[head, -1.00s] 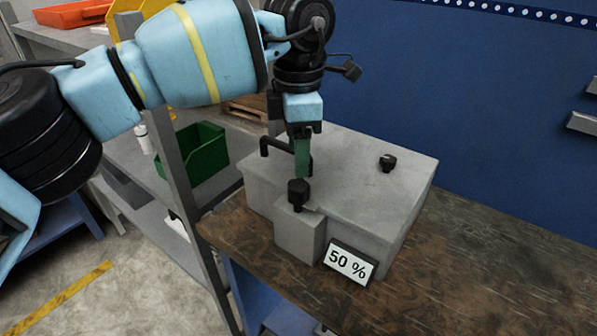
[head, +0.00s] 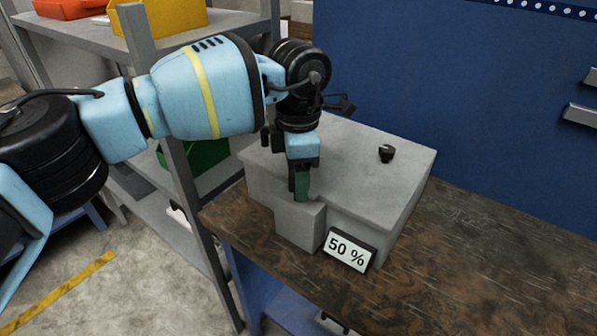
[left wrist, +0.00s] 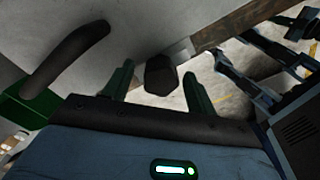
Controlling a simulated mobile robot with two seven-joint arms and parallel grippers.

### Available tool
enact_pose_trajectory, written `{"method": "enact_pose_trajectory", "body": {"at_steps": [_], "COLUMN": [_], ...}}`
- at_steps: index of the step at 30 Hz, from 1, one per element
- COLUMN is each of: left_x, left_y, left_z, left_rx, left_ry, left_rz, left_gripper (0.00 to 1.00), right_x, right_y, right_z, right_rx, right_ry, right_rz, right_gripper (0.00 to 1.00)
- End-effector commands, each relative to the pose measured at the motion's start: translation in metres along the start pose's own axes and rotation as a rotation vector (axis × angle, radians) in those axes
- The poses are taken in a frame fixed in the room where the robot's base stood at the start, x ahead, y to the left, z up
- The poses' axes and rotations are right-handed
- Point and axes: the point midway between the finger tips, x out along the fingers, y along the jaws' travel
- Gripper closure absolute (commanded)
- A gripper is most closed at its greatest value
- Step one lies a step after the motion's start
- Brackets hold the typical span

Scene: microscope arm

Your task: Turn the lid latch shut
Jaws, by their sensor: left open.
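A grey box (head: 345,170) stands on the workbench with a smaller grey block (head: 298,230) at its front left. My left gripper (head: 301,190) points down over this block and hides the black knob on it in the head view. In the left wrist view the black knob (left wrist: 160,76) shows between the green fingers of my left gripper (left wrist: 158,88), which is open. Gaps show on both sides of the knob; contact cannot be told. A dark curved handle (left wrist: 68,58) lies left of the fingers. My right gripper is out of view.
A second black knob (head: 386,153) sits on the box top at the right. A "50 %" sign (head: 348,249) leans at the box front. The brown workbench (head: 470,270) is clear at the right. A grey shelf post (head: 185,170) stands at the left.

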Motion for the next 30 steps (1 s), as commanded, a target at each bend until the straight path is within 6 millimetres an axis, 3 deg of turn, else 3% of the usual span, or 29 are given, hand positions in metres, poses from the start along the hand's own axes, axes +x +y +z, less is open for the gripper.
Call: {"method": "enact_pose_trajectory", "body": {"at_steps": [6, 16, 30], "left_x": [0.0, 0.0, -0.003], "left_y": [0.0, 0.0, -0.001], "left_z": [0.0, 0.0, 0.001], "left_rx": [0.0, 0.001, -0.124], "left_ry": [0.0, -0.001, -0.002], "left_rz": [0.0, 0.0, 0.0], "left_gripper": [0.46, 0.88, 0.88], "right_x": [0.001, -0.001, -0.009], "right_y": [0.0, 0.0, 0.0], "right_z": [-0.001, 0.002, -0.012], "right_rx": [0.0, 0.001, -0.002], "right_ry": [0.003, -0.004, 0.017], "right_rz": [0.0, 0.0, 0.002], "right_gripper": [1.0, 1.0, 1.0]}}
